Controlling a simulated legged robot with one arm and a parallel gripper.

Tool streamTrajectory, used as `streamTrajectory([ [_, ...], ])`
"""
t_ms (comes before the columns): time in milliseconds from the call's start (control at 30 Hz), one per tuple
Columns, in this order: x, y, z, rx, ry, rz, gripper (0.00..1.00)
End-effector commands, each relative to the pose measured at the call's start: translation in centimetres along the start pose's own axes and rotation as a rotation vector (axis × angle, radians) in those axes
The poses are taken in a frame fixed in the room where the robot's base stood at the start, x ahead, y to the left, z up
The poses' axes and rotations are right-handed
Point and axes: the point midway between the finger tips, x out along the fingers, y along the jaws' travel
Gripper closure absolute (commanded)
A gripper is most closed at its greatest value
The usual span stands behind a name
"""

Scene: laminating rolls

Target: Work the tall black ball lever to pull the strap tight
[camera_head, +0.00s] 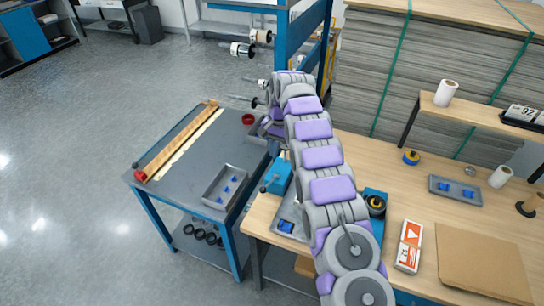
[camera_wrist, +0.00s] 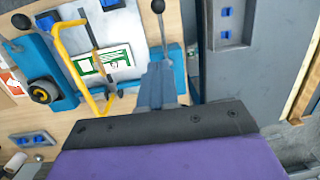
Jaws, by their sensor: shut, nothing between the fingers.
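In the wrist view, a black ball lever (camera_wrist: 158,7) stands on a long thin shaft above a blue block (camera_wrist: 180,75) at the top middle. A second black ball (camera_wrist: 20,21) is on a shorter shaft at the upper left. My gripper (camera_wrist: 156,82) is shut and empty, its fingers pointing toward the blue block just below the tall lever; I cannot tell whether they touch it. A bent yellow handle (camera_wrist: 75,65) is left of the fingers. The strap cannot be made out. In the head view my arm hides much of this fixture; its blue block (camera_head: 278,175) shows beside the arm.
A black wheel with a yellow hub (camera_wrist: 43,92) is on the fixture's left part. A grey tray with blue pieces (camera_head: 225,203) lies on the dark side table (camera_head: 180,178). The wooden bench (camera_head: 410,190) holds boxes and rolls. The floor at left is open.

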Motion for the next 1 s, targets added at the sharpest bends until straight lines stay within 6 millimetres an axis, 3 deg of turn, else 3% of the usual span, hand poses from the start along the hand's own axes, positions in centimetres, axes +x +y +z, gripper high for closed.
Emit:
streamTrajectory([
  [267,3.9,0.2,0.1,0.001,-0.005,0.004,1.00],
  [533,9.4,0.2,0.2,0.001,-0.006,0.005,1.00],
  [1000,11.2,-0.3,2.8,0.001,-0.005,0.002,1.00],
])
